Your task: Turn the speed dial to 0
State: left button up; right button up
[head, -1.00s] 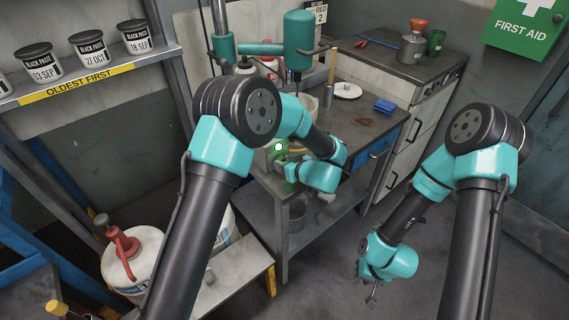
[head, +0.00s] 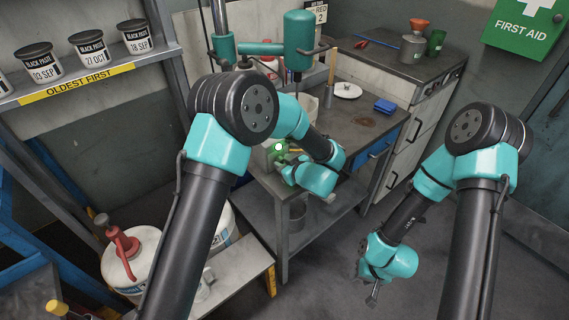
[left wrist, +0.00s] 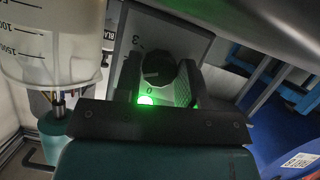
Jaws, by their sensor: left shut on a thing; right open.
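The speed dial (left wrist: 157,70) is a dark round knob on a grey panel (left wrist: 185,42) in the left wrist view. A "3" is at its upper left and a "0" below it; where its pointer stands is unclear. My left gripper (left wrist: 158,80) is shut on the dial, one finger on each side. A green lamp (left wrist: 145,100) glows just below the "0"; it also shows in the head view (head: 278,147). There the dial is hidden by my left gripper (head: 287,172). My right gripper (head: 371,290) is open and empty over the floor.
The panel's box is on a grey bench (head: 368,118) with a mixer (head: 298,38), a white dish (head: 347,90) and a blue block (head: 385,105). A marked translucent vessel (left wrist: 55,45) is left of the panel. Labelled tins (head: 87,50) line the shelf at left.

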pick_arm(q)
jog(key=n+t+h, duration=0.1)
jog(key=n, duration=0.1)
jog(key=n+t, duration=0.1)
jog(key=n, duration=0.1)
jog(key=shift+s+h, duration=0.1)
jog(key=shift+h, duration=0.3)
jog(key=n+t, duration=0.2)
jog(key=n, duration=0.2)
jog(key=shift+a+t+h, duration=0.1)
jog(key=shift+t+h, duration=0.2)
jog(key=shift+h, duration=0.1)
jog(key=o, duration=0.9)
jog(key=shift+f, duration=0.1)
jog(key=shift+o, duration=0.2)
jog(key=v, duration=1.7)
jog(key=shift+s, duration=0.15)
